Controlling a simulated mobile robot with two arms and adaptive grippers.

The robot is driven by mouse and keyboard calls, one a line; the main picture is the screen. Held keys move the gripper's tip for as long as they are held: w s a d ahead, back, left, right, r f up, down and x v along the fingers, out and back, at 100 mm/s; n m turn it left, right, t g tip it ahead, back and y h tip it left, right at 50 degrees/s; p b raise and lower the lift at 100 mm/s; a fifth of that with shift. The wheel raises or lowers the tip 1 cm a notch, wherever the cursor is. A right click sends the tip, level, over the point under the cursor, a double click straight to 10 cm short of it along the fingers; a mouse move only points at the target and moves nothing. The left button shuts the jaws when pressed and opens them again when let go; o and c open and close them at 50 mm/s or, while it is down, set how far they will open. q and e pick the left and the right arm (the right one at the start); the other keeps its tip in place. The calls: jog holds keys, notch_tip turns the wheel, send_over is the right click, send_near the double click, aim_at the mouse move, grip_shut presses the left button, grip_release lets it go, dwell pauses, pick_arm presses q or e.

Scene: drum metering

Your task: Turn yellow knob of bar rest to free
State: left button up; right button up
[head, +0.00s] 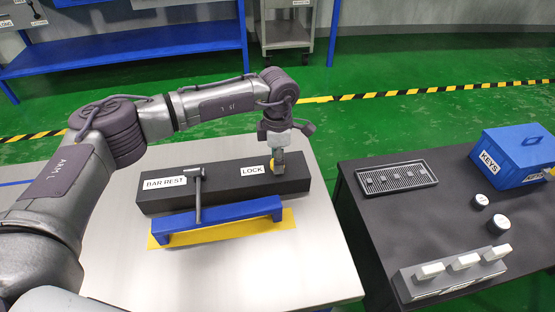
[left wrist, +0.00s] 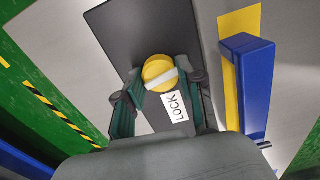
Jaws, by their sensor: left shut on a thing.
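The bar rest (head: 235,184) is a long black block on the light table, with a BAR REST label at its left and a LOCK label near its right. Its yellow knob (left wrist: 160,73), round with a pale bar across its face, shows in the left wrist view beside the LOCK label (left wrist: 174,107). My left gripper (head: 278,158) points down over the right part of the block. In the left wrist view its two fingers (left wrist: 160,95) are on either side of the knob, shut on it. In the head view the gripper hides the knob. My right gripper is not in view.
A dark table at right carries a tray (head: 397,176), a blue KEYS box (head: 515,152) and a switch unit (head: 455,272).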

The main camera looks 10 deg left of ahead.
pick_arm(q)
jog(key=shift+m, duration=1.2)
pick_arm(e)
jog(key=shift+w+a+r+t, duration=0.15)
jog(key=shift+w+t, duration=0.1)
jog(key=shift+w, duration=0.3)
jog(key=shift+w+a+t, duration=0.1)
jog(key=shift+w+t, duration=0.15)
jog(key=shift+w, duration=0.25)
pick_arm(q)
jog(key=o, duration=1.1)
jog(key=shift+o, duration=0.2)
jog(key=shift+r, duration=0.2)
notch_tip(320, 180, up, 12)
jog(key=shift+f, duration=0.15)
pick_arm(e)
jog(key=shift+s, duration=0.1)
